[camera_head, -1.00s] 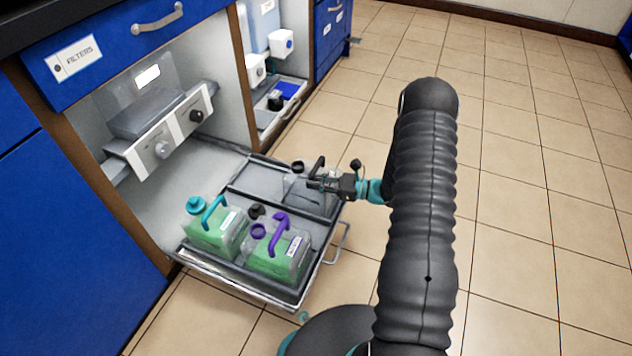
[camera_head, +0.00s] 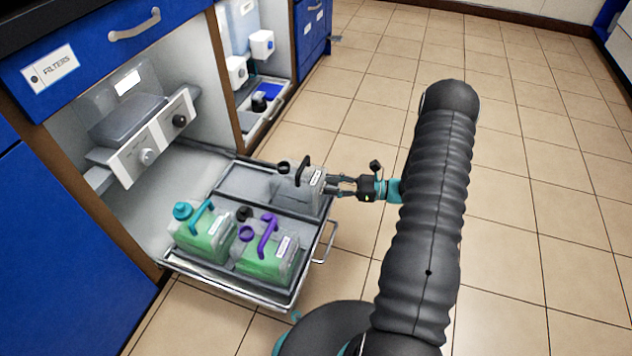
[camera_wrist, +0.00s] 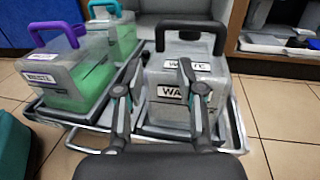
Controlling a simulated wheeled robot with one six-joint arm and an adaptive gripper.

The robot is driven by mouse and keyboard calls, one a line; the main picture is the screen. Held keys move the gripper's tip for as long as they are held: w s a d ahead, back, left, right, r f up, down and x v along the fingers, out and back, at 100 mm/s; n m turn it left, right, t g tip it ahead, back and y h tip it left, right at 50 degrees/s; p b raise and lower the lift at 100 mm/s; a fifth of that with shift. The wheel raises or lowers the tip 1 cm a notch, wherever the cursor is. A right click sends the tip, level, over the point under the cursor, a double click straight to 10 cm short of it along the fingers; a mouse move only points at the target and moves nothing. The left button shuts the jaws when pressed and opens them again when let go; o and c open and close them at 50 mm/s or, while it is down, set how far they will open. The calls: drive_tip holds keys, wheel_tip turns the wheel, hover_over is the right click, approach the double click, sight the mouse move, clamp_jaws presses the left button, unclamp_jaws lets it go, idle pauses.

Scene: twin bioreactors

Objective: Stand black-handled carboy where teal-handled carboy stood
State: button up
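The black-handled carboy (camera_head: 309,193), clear with a white WASTE label, stands upright in the far compartment of the pulled-out tray (camera_head: 240,184). Its black handle also shows in the wrist view (camera_wrist: 190,25). The teal-handled carboy (camera_head: 205,240), with green liquid, stands in the near compartment at left. The purple-handled carboy (camera_head: 268,265), also with green liquid, stands beside it, nearer the tray's front. My gripper (camera_head: 332,187) is open and empty in front of the black-handled carboy's labelled face. In the wrist view its fingers (camera_wrist: 160,68) are spread before that carboy, below its handle.
A grey pump unit (camera_head: 145,140) sits in the cabinet behind the tray. A second bay (camera_head: 262,105) with a similar tray lies beyond the cabinet wall. The tray's wire handle (camera_head: 325,243) sticks out toward the open tiled floor (camera_head: 530,120), which is clear at right.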

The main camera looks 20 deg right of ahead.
drive_tip(key=s+a+r+n+g+h, duration=0.2)
drive_tip(key=s+a+r+n+g, duration=0.15)
drive_tip(key=r, duration=0.25)
drive_tip(key=s+a+r+n+g+h, duration=0.2)
drive_tip(key=s+r+n, duration=0.15)
drive_tip(key=r, duration=0.25)
drive_tip(key=s+a+r+n+g+h, duration=0.2)
drive_tip(key=s+a+r+n+g, duration=0.1)
drive_tip(key=r+n, duration=0.25)
drive_tip(key=s+r+n+t+h, duration=0.6)
drive_tip(key=s+r+n+h, duration=0.4)
drive_tip(key=s+r, duration=0.4)
drive_tip(key=shift+s, duration=1.35)
drive_tip(key=shift+d+n+t, duration=0.1)
drive_tip(key=shift+n+t, duration=0.15)
